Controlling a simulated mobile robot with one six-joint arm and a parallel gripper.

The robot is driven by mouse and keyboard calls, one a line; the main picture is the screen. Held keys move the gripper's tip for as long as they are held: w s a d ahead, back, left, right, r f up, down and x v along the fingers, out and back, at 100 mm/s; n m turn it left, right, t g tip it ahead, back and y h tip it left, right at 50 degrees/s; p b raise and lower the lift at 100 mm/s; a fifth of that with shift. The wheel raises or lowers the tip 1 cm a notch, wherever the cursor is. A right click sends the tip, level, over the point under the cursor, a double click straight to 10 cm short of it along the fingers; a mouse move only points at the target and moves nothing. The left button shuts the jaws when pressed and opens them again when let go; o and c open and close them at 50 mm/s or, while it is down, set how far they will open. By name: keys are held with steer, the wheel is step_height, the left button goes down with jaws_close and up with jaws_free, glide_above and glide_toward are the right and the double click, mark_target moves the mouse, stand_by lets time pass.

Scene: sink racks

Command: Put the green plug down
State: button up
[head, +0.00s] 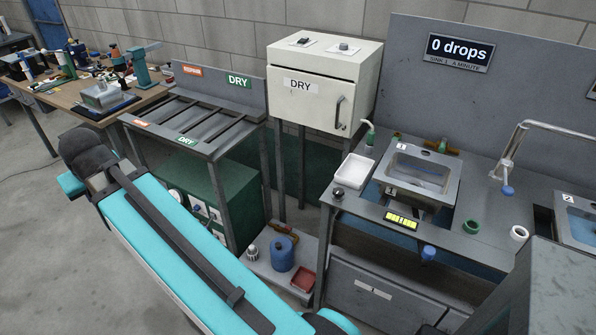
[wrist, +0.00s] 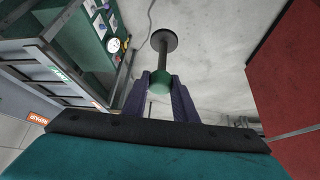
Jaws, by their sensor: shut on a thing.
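The green plug (wrist: 162,60) shows in the wrist view, with a round green knob, a stem and a dark disc at its far end. My gripper (wrist: 159,86) has its two purple fingers shut on the knob. The disc points away from the gripper, with grey concrete floor behind it. The plug and my fingers cannot be made out in the head view, where my turquoise arm reaches to the left. Sink 1 (head: 420,168) is at the right of the head view, and part of sink 2 (head: 582,226) shows at the right edge.
A slotted rack (head: 196,125) marked REPAIR and DRY stands behind my arm. A white DRY cabinet (head: 322,85) stands beside it. A green ring (head: 472,227) and a white ring (head: 519,233) sit on the counter. A cluttered workbench (head: 62,97) is at far left.

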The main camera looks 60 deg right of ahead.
steer(key=s+d+f+m+g+h, duration=0.15)
steer(key=s+d+m, duration=0.3)
steer(key=d, duration=0.55)
steer(key=s+d+m+g+h, duration=0.1)
steer(key=s+d+m+h, duration=0.3)
steer(key=d, duration=0.6)
steer(key=s+d+m+g+y, duration=0.1)
steer(key=s+d+m+g, duration=0.15)
steer(key=s+d, duration=0.55)
steer(key=s+d+m+g, duration=0.2)
steer(key=s+d+m, duration=0.2)
steer(key=s, duration=0.5)
steer(key=s+d+m+g+b, duration=0.1)
steer(key=s+d+m+g, duration=0.1)
steer(key=s+d+m, duration=0.3)
steer(key=s+d+m+g, duration=0.2)
steer(key=s+d+m, duration=0.2)
steer(key=s+d, duration=0.5)
steer(key=s, duration=0.4)
steer(key=shift+r+m, duration=0.35)
steer(key=shift+m, duration=0.05)
steer(key=shift+d+y, duration=0.15)
steer(key=shift+y, duration=0.1)
steer(key=d+f+p, duration=0.1)
steer(key=d+p, duration=0.3)
steer(key=d, duration=1.2)
steer(key=shift+s+f, duration=0.2)
steer(key=shift+f, duration=0.05)
steer(key=shift+f, duration=0.1)
